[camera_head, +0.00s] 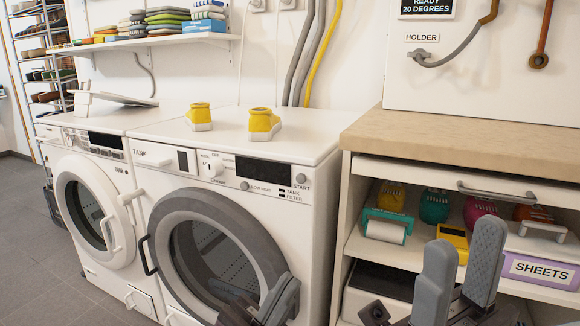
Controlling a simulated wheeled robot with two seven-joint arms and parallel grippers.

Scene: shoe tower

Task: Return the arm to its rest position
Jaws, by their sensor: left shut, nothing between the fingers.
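My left gripper (281,296) is at the bottom edge of the head view, in front of the dryer's grey-rimmed door (218,207). Its fingers are together, with nothing seen between them. My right gripper (464,250) is at the lower right, in front of the open shelf unit. Its two grey fingers point up and stand apart, with nothing between them. Most of both arms is outside the view. Two yellow shoes, one smaller (200,122) and one larger (264,130), stand apart on top of the dryer, away from both grippers.
A white washer (62,143) stands left of the dryer. A wooden counter (450,120) tops the shelf unit, which holds colourful shoes, a teal dispenser (387,229) and a purple SHEETS box (540,270). A wall shelf (150,42) holds folded cloths.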

